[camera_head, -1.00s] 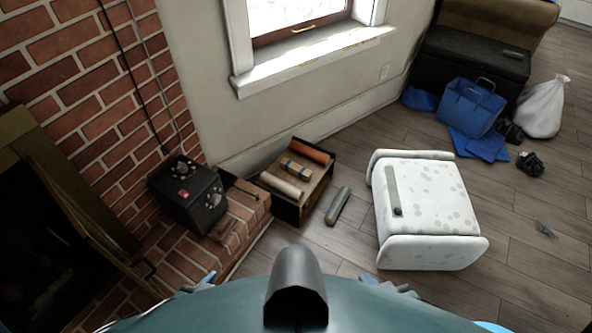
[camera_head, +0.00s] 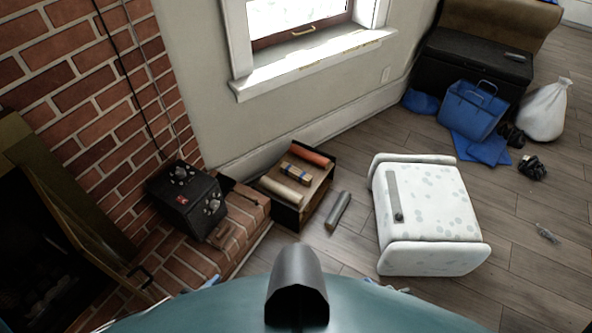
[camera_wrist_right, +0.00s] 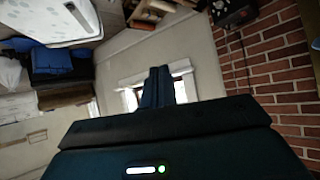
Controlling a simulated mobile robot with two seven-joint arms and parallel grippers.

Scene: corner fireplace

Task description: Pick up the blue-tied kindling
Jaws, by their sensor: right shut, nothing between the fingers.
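The blue-tied kindling (camera_head: 296,174) is a short tan bundle with a blue band. It lies in a dark open-topped box (camera_head: 288,214) on the floor by the wall, between a red-orange roll and a cream roll. In the right wrist view the box and its contents show small at the top, too small to tell apart. My left gripper (camera_head: 211,282) barely shows at the bottom edge of the head view, mostly hidden by my body, well short of the box. My right gripper (camera_wrist_right: 158,88) is shut and empty in its wrist view, apart from the box.
A black box with knobs (camera_head: 187,199) stands on the brick hearth (camera_head: 246,214), left of the kindling box. A grey cylinder (camera_head: 338,210) lies on the floor just right of it. A white spotted cabinet (camera_head: 435,215) stands further right. Floor in front is partly clear.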

